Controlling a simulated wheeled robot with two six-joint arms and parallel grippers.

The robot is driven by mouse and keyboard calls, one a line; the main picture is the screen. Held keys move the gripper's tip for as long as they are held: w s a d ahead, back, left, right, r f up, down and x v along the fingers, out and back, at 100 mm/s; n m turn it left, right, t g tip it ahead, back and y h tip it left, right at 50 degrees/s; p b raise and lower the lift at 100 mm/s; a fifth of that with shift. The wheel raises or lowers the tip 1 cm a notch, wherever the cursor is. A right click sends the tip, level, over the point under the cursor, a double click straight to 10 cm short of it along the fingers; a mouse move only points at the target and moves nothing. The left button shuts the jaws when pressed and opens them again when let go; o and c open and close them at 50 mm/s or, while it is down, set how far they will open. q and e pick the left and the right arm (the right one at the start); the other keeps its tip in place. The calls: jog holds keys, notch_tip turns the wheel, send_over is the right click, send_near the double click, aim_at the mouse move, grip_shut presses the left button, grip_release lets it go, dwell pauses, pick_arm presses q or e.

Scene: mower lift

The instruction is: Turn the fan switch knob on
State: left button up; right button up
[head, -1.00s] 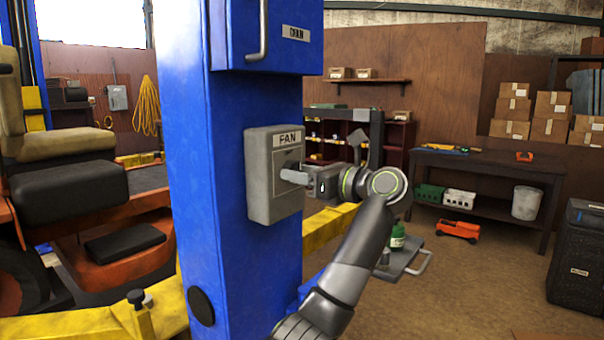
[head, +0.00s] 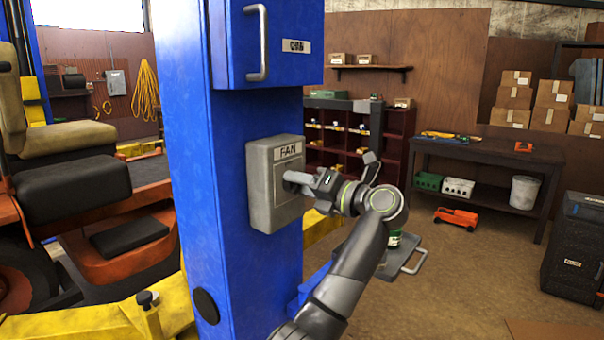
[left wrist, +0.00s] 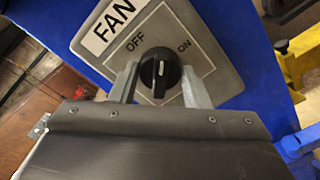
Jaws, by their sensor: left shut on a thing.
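The grey fan switch box (head: 262,205) is fixed to the blue post, with a white FAN label on its upper front. In the left wrist view its plate (left wrist: 215,75) appears tilted and reads OFF and ON. The round black knob (left wrist: 159,72) has a white pointer line that points up in that picture, between the two words. My left gripper (head: 290,181) is at the box front, shut on the knob, with one grey finger on each side of it in the left wrist view (left wrist: 158,85). My right gripper is not in view.
A blue cabinet (head: 235,45) with a handle juts out on the post above the switch box. An orange mower with a seat (head: 75,185) stands at the left. Yellow lift arms (head: 110,318) run low around the post.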

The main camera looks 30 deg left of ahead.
pick_arm(q)
jog(key=shift+m+p, duration=4.3)
jog(key=shift+p, duration=0.15)
jog(key=o, duration=1)
jog(key=shift+c, duration=0.2)
jog(key=shift+d, duration=0.15)
